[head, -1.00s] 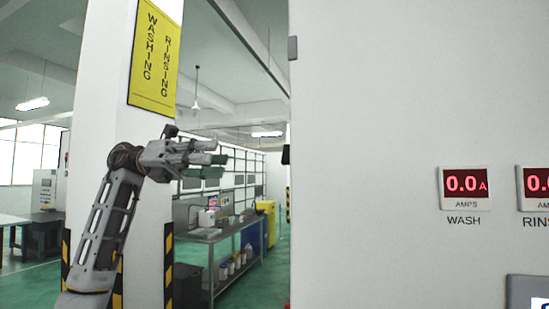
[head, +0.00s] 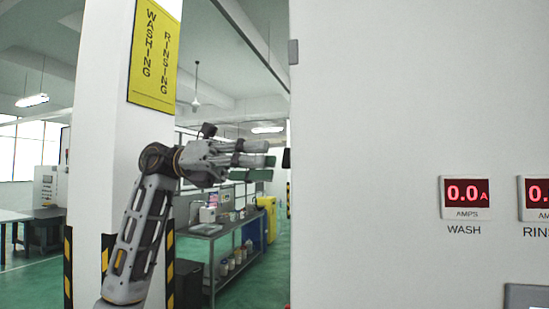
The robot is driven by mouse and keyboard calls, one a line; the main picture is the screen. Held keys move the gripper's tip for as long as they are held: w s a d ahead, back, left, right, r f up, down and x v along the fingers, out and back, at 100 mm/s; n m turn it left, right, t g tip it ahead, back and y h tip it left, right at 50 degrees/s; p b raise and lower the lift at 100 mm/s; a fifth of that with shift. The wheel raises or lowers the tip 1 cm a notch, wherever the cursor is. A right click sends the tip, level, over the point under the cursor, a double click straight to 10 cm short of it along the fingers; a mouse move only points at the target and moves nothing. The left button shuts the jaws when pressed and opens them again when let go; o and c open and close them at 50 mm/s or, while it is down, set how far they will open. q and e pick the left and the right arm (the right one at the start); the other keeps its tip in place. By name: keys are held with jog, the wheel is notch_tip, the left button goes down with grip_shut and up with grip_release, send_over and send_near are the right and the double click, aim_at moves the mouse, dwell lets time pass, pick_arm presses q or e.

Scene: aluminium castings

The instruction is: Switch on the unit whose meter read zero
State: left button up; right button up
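The WASH meter (head: 466,197) on the pale cabinet panel (head: 390,120) shows red digits 0.0 A. The RINSE meter (head: 535,198) beside it is cut by the right picture edge, and only its first digit, a 0, shows. A small dark piece (head: 286,158) sits at the panel edge, close to the fingertips. No switch is clearly visible. My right gripper is not in view.
A white pillar (head: 110,150) with a yellow WASHING RINSING sign (head: 153,57) stands behind my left arm. Behind are a workbench (head: 215,232) and a yellow cabinet (head: 267,215). A grey box (head: 525,297) is cut off at the lower right.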

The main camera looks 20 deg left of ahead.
aim_at(283, 162)
pick_arm(q)
jog(key=shift+d, duration=1.8)
jog(key=shift+s, duration=0.1)
grip_shut()
